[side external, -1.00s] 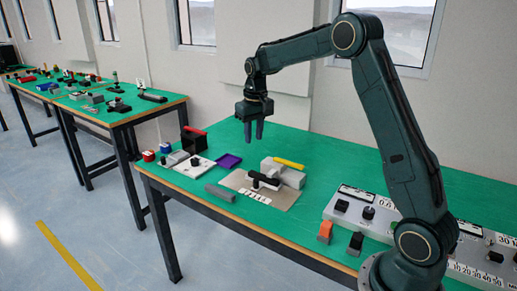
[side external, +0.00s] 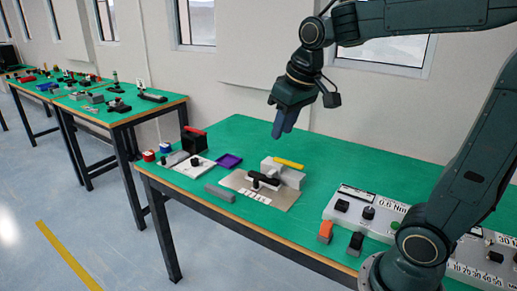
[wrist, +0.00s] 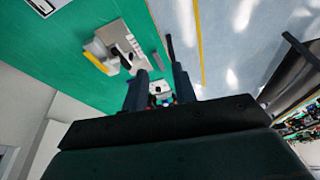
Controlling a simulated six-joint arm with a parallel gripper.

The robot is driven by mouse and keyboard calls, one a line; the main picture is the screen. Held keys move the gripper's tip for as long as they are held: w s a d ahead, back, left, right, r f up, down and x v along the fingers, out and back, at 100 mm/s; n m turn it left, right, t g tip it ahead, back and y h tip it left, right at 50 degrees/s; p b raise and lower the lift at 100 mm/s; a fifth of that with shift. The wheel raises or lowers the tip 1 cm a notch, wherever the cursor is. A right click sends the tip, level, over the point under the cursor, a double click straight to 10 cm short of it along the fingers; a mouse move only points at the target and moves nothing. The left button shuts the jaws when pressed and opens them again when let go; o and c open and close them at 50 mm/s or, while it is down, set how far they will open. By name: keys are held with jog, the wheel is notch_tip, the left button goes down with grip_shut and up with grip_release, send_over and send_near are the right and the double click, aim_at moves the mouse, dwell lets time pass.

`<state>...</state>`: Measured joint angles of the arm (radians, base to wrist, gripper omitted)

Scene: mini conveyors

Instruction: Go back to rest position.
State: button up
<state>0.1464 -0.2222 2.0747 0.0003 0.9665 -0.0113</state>
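My gripper (side external: 283,124) hangs in the air above the green table (side external: 330,160), its fingers pointing down and tilted slightly. It also shows in the wrist view (wrist: 160,72), where its two dark fingers stand apart with nothing between them, so it is open and empty. In the side view the fingers overlap, which hides the gap. The grey fixture with a yellow bar (side external: 289,164) on a beige plate (side external: 283,199) is below my gripper, well apart from it.
Grey consoles with knobs (side external: 353,205) lie at the front right, beside an orange-topped switch (side external: 326,229). A purple tray (side external: 229,160), a black box with a red top (side external: 194,143) and a grey bar (side external: 219,193) are at the left. The back of the table is clear.

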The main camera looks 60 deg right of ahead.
jog(key=s+a+f+t, duration=0.1)
jog(key=s+a, duration=0.1)
jog(key=s, duration=0.5)
jog(key=s+a+f+n, duration=0.1)
jog(key=s+a+f, duration=0.1)
jog(key=s, duration=0.4)
jog(key=shift+s+a+n+t+y, duration=0.3)
jog(key=shift+s+a+t, duration=0.05)
jog(key=shift+s+t, duration=0.05)
dwell(0.3)
